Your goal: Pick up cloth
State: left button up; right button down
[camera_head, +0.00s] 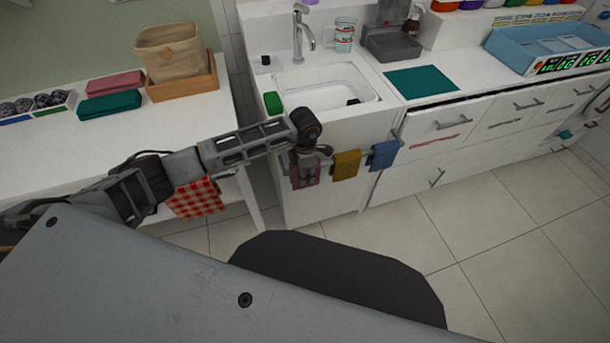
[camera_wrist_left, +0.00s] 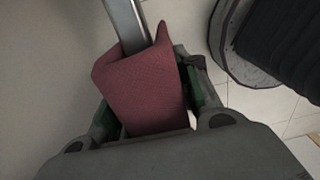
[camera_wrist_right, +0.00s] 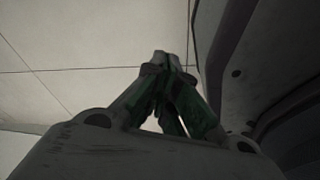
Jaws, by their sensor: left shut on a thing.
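A dark red cloth (camera_head: 298,179) hangs at the left end of a towel rail on the front of the sink cabinet. In the left wrist view the cloth (camera_wrist_left: 142,92) lies between the fingers of my left gripper (camera_head: 307,168), which is shut on it. The metal rail (camera_wrist_left: 127,22) meets the cloth's upper edge there, and the cloth's link to the rail is partly hidden. A yellow cloth (camera_head: 346,165) and a blue cloth (camera_head: 383,154) hang farther right on the rail. My right gripper (camera_wrist_right: 161,62) is shut and empty above the tiled floor.
A sink (camera_head: 325,90) is above the rail, with a green sponge (camera_head: 272,102) at its edge. A red checked cloth (camera_head: 196,199) hangs from the white table (camera_head: 190,123) at left. Drawers (camera_head: 440,123) stand slightly open at right. The floor in front is clear.

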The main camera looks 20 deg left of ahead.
pick_arm(q)
notch_tip(320, 180, up, 16)
jog(key=shift+r+p, duration=0.25)
jog(key=shift+p, duration=0.05)
dwell(0.3)
